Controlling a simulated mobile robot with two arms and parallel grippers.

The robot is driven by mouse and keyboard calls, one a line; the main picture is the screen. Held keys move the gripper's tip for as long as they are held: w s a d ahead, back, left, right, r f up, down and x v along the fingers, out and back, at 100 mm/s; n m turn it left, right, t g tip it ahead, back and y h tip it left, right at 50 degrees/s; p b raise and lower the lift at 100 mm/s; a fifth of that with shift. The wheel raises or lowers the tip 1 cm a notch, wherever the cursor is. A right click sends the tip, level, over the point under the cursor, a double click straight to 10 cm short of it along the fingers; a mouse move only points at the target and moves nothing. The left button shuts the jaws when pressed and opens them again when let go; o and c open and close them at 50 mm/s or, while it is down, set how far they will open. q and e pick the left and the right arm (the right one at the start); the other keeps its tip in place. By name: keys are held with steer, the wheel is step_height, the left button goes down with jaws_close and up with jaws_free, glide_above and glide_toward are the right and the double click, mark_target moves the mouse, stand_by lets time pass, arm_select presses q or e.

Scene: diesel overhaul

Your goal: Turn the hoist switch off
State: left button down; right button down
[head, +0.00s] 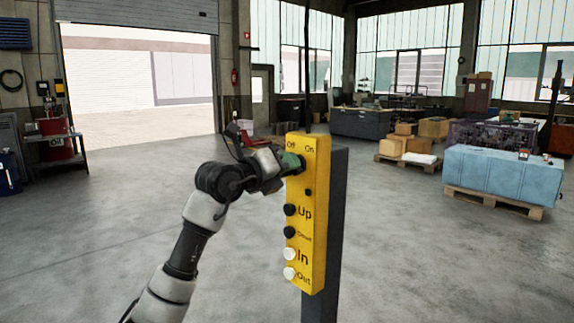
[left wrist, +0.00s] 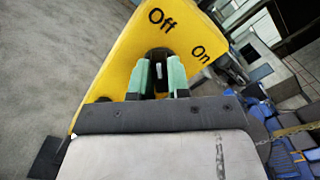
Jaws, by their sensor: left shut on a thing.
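The yellow hoist control box (head: 318,215) stands on a dark grey post in the middle of the head view. Its top carries the labels Off and On. My left gripper (head: 293,162) reaches in from the left, just below these labels, and its green fingertips are at the rotary switch. In the left wrist view the black switch knob (left wrist: 158,62), with a white mark, sits between the two green fingers (left wrist: 160,78), which are shut on it. The fingers partly hide the knob, and I cannot tell for sure which label the mark points to. My right gripper is not in view.
Below the switch are black Up and Down buttons and white In and Out buttons (head: 289,254). A blue covered load (head: 500,175) on a pallet stands at the right. Cartons (head: 410,145) on a pallet stand further back. The floor around the post is clear.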

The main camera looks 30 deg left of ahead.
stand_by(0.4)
arm_select(q)
steer(key=c, duration=1.1)
jaws_free()
steer(key=b+v, duration=0.3)
steer(key=v, duration=0.7)
steer(key=shift+s+a+b, duration=0.2)
steer(key=shift+s+b, duration=0.15)
steer(key=shift+b, duration=0.05)
